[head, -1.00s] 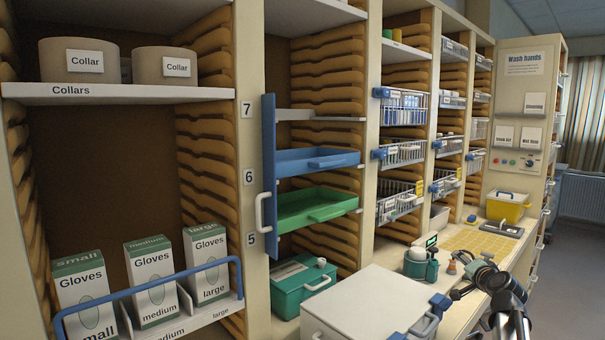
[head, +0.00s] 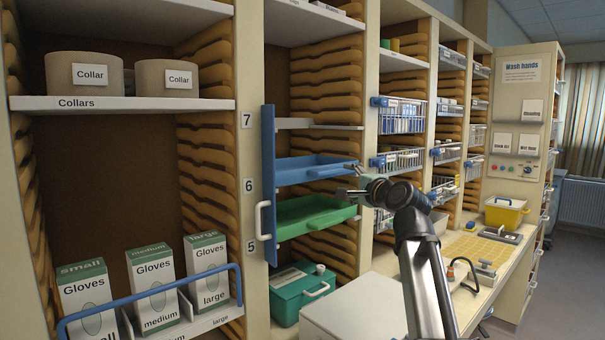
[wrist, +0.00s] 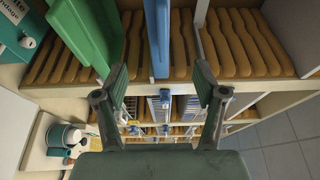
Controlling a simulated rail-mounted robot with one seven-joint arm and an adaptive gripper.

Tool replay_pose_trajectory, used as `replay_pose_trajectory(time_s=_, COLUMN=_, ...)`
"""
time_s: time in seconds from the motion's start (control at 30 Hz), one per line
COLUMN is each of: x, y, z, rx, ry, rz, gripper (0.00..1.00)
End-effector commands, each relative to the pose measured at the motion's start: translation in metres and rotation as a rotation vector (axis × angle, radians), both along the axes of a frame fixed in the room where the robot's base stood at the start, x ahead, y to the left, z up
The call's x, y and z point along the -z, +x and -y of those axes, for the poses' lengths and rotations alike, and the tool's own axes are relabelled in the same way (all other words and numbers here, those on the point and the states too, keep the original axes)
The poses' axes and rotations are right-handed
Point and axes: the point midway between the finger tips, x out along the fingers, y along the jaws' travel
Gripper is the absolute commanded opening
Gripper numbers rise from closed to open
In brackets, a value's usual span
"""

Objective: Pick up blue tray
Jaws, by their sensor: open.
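I cannot tell whether a finger touches either tray.
A blue upright door panel with a white handle (head: 264,218) stands at the bay's left edge. A green case (head: 303,294) sits below. Wire baskets (head: 402,115) fill the bay to the right. A white box (head: 350,310) stands on the counter in front.

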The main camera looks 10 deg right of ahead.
Motion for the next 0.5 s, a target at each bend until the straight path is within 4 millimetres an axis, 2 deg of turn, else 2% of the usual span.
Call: replay_pose_trajectory(time_s=0.5, x=-0.002, y=0.093, z=-0.027, rx=0.000, ry=-0.003, rz=-0.002, gripper=0.71)
